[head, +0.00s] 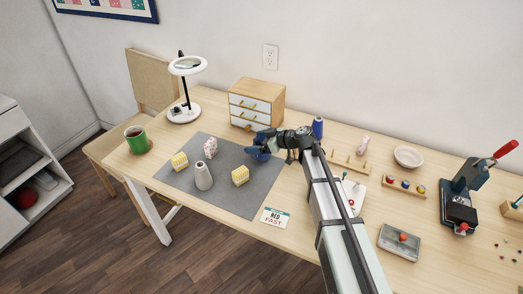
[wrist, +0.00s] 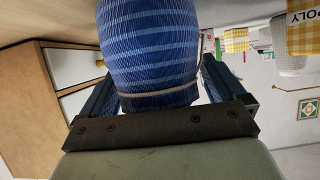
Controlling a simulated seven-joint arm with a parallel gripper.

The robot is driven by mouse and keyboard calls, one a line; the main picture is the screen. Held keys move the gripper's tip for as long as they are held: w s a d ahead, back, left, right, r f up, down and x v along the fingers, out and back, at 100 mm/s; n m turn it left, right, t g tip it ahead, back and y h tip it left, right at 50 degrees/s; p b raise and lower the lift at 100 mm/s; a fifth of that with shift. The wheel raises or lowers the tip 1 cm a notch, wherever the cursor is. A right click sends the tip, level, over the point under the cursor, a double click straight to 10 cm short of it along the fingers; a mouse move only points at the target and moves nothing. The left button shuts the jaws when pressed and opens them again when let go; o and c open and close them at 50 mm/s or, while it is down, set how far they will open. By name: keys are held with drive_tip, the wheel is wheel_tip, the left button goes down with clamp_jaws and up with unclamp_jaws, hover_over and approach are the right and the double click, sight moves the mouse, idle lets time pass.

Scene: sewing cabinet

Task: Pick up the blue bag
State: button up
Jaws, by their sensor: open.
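The blue bag (wrist: 150,45), with lighter stripes and a tan cord near its lower end in the picture, fills the middle of the wrist view. One dark finger shows on each side of it. My gripper (head: 268,143) is open around the bag, close to its tied end. In the head view the bag (head: 260,154) is a small blue shape on the grey mat (head: 235,198), partly hidden by my gripper. I cannot tell whether either finger touches it.
A drawer unit (head: 257,101) stands just behind the bag. A blue spool (head: 318,128) stands right of my gripper.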

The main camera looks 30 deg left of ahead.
drive_tip(key=shift+c, duration=0.2)
drive_tip(key=c, duration=1)
drive_tip(key=shift+r, duration=0.1)
